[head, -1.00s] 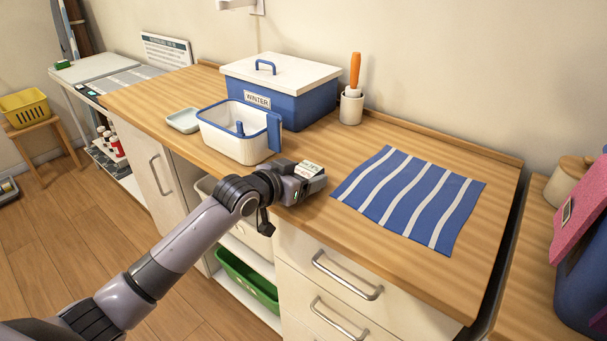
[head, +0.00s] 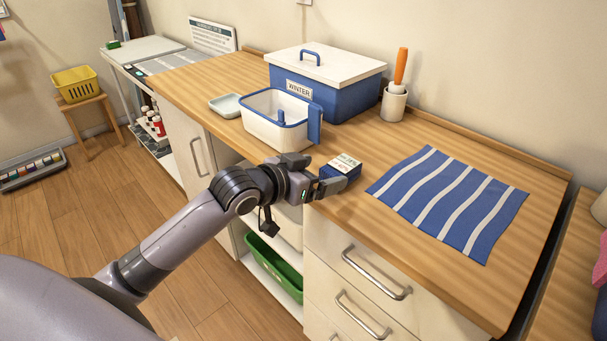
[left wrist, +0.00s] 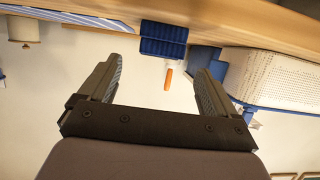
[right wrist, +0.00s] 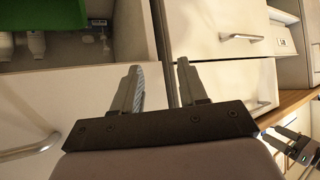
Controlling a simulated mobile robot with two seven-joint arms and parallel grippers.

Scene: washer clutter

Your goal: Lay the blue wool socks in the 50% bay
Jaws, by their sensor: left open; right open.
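The blue wool socks are a small dark blue folded bundle (head: 352,170) with a white label on top, at the counter's front edge. In the left wrist view they show as a ribbed blue block (left wrist: 163,38) beyond and between the fingertips. My left gripper (head: 331,187) is open, with its fingers close to the near side of the socks; I cannot tell if they touch. My right gripper (right wrist: 158,75) is open and empty, in front of cabinet fronts, outside the head view. I cannot make out a 50% mark in any view.
A white basket with a blue rim (head: 268,130), a small dish (head: 226,106) and a blue WINTER box (head: 345,99) stand behind the socks. A striped blue cloth (head: 450,205) lies to the right. A grey-topped stand (head: 140,49) and a sign (head: 212,36) are at the far left.

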